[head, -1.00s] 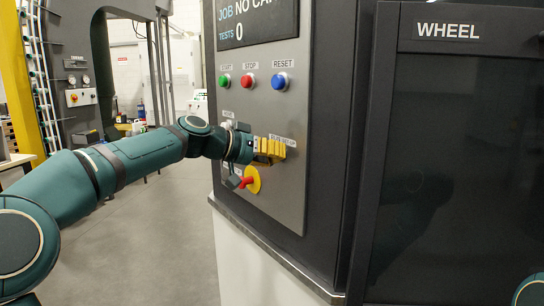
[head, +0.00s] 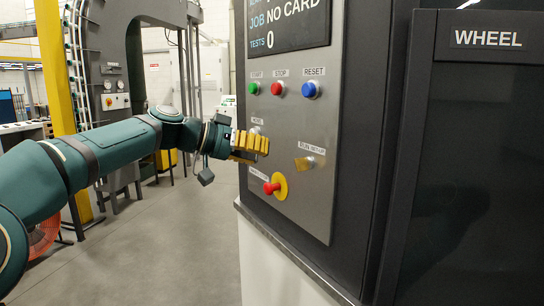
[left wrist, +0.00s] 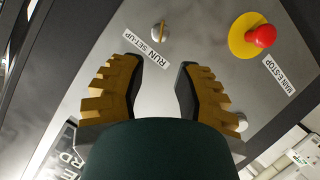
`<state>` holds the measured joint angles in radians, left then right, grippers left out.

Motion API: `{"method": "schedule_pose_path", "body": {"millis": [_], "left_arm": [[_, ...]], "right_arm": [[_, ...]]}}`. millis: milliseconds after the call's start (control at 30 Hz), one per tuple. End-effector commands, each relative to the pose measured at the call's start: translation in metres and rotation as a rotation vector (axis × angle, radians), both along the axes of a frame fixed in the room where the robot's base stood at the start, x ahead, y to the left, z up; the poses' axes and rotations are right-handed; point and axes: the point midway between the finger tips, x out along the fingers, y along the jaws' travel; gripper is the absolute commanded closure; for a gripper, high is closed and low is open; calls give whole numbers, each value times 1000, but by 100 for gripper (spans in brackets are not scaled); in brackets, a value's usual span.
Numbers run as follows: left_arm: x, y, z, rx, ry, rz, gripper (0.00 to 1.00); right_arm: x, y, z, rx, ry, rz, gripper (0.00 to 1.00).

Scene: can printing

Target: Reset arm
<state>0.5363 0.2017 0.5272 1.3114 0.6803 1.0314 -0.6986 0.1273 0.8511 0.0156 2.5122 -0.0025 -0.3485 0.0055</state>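My left gripper (head: 262,143) is in front of the grey control panel (head: 318,205), at its left side, below the start button (head: 254,88). In the left wrist view its two yellow fingers (left wrist: 160,72) are spread apart with nothing between them. The run/set-up switch (head: 305,163) is to the right of the fingers and apart from them; it also shows in the left wrist view (left wrist: 160,32). My left arm reaches in from the left. My right gripper is out of view.
The red main e-stop (head: 271,187) on its yellow disc is just below the gripper. The stop button (head: 277,89) and reset button (head: 309,90) are above. A dark door labelled wheel (head: 470,150) is at right. Open floor (head: 190,230) lies left of the machine.

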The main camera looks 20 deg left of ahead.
Motion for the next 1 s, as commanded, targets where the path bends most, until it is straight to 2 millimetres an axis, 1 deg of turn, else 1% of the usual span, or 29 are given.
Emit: {"method": "schedule_pose_path", "body": {"millis": [100,533,600,667,767,800,867,900,967,1000], "left_arm": [[-3,4,1,0,1,1,68],[-3,4,1,1,2,1,68],[-1,4,-4,-1,12,5,68],[4,3,-16,-2,36,15,68],[17,-2,-58,-1,113,50,68],[23,-4,-81,2,156,70,68],[31,-9,-120,10,223,102,68],[35,-13,-148,18,270,124,68],[38,-19,-190,33,337,156,68],[38,-24,-217,45,379,175,68]], "right_arm": [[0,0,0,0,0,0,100],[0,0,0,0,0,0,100],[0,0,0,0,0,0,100],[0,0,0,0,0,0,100],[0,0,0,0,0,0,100],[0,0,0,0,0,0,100],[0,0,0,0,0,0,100],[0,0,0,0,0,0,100],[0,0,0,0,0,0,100],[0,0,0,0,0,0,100]]}}
